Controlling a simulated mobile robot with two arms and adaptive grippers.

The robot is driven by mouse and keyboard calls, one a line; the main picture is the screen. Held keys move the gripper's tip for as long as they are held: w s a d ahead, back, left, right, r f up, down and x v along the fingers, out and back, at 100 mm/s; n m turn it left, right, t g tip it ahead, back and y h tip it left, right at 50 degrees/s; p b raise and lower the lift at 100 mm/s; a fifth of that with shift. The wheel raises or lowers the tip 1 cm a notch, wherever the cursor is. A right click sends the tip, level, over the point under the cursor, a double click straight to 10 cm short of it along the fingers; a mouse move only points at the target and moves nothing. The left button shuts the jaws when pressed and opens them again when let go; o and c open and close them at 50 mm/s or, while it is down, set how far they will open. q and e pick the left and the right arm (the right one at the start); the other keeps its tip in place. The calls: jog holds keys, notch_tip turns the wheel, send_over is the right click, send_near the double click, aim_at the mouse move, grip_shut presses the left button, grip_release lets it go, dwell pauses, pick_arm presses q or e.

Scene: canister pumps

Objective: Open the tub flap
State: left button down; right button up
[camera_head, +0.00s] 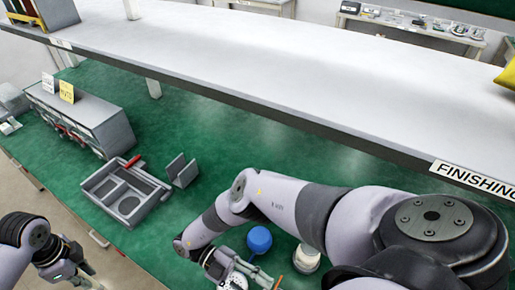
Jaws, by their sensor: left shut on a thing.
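I cannot make out a tub flap for certain. A blue rounded top (259,239) and a white round container (306,258) stand on the green bench beside my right arm, partly hidden by it. My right gripper (240,272) is low in the picture, beside the blue top, partly cut off by the bottom edge. A white round thing (234,284) shows at its fingers; whether they hold it is unclear. My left gripper (84,274) is at the lower left, off the bench's front edge. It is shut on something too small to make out.
A grey tray with compartments (104,184) and a red piece (132,161) on its rim lies left of centre, next to a grey stand (181,170). A grey cabinet (84,112) stands behind. A long shelf (270,70) overhangs the bench. Green bench between is clear.

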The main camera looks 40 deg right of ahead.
notch_tip(320, 180, up, 10)
dwell(0.5)
jog(key=shift+f, duration=0.15)
dwell(0.3)
